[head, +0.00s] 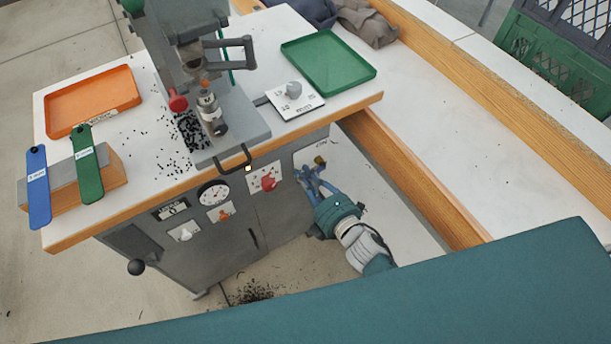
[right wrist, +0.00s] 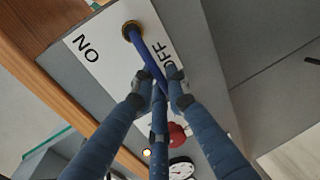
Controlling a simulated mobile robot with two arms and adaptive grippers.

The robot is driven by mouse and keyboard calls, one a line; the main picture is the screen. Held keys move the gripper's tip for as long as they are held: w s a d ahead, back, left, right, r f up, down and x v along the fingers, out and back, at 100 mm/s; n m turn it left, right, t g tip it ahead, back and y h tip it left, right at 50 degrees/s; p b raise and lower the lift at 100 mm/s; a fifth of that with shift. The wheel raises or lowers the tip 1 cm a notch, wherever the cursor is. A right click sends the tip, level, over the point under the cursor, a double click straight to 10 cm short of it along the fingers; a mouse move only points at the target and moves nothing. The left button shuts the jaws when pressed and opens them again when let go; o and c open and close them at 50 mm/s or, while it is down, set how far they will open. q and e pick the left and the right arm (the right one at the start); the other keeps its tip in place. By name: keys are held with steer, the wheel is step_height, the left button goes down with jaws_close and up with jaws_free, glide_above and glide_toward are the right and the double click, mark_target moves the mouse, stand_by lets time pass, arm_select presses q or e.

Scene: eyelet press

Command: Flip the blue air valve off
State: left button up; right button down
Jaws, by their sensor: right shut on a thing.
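The blue air valve has a blue lever (right wrist: 146,52) on a brass fitting (right wrist: 131,30), in front of a white plate (right wrist: 108,45) marked ON and OFF. The brass fitting also shows in the head view (head: 319,160), on the grey cabinet's right side. My right gripper (right wrist: 160,88) is shut on the lever, its blue fingers on both sides of it. The lever runs beside the OFF lettering in the right wrist view. In the head view my right gripper (head: 309,180) is at the cabinet, and its fingers hide most of the lever. My left gripper is out of view.
The cabinet front carries a gauge (head: 213,193), a red knob (head: 268,184) and other switches. The press (head: 205,60) stands on the bench above. The bench's wooden edge (head: 345,108) overhangs the valve. A wooden rail (head: 420,175) runs right of my right arm.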

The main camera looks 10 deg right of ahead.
steer(key=shift+s+f, duration=0.1)
steer(key=shift+f, duration=0.1)
steer(key=c, duration=1.8)
jaws_free()
steer(key=shift+o, duration=0.2)
steer(key=v, duration=1.2)
